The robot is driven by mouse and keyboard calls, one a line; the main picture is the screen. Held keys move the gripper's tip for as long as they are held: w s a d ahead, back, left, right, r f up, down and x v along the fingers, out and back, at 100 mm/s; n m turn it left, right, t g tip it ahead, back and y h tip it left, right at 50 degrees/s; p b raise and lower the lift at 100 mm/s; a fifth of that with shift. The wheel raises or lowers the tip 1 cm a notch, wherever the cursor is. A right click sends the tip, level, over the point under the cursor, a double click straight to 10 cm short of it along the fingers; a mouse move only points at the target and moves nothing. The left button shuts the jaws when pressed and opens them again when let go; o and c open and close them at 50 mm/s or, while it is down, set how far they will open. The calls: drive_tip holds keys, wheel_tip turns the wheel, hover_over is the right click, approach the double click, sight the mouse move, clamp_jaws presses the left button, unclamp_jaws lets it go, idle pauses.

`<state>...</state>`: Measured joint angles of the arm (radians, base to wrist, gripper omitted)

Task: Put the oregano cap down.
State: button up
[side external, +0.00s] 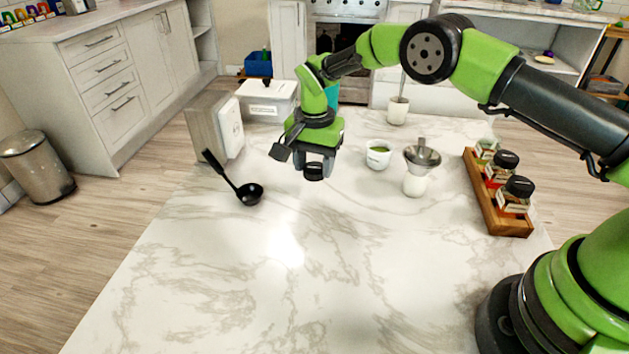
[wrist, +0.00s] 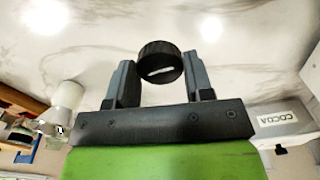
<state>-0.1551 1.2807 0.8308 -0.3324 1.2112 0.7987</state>
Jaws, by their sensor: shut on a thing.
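The oregano cap (side external: 314,171) is a small black ribbed cap. It also shows in the wrist view (wrist: 160,62), between the two fingers, with a pale mark on its face. My gripper (side external: 316,163) is shut on the cap and holds it above the white marble counter (side external: 300,255). In the wrist view my gripper (wrist: 160,80) has a finger on each side of the cap. The spice rack (side external: 490,205) at the right holds several jars. One jar (side external: 486,148) at its far end appears to have no black cap.
A black ladle (side external: 248,192) lies left of my gripper. A white bin (side external: 266,100) is behind. The front counter is clear.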

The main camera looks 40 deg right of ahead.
sight(315, 169)
drive_tip(key=shift+f, duration=2.2)
drive_tip(key=shift+f, duration=0.1)
drive_tip(key=o, duration=1)
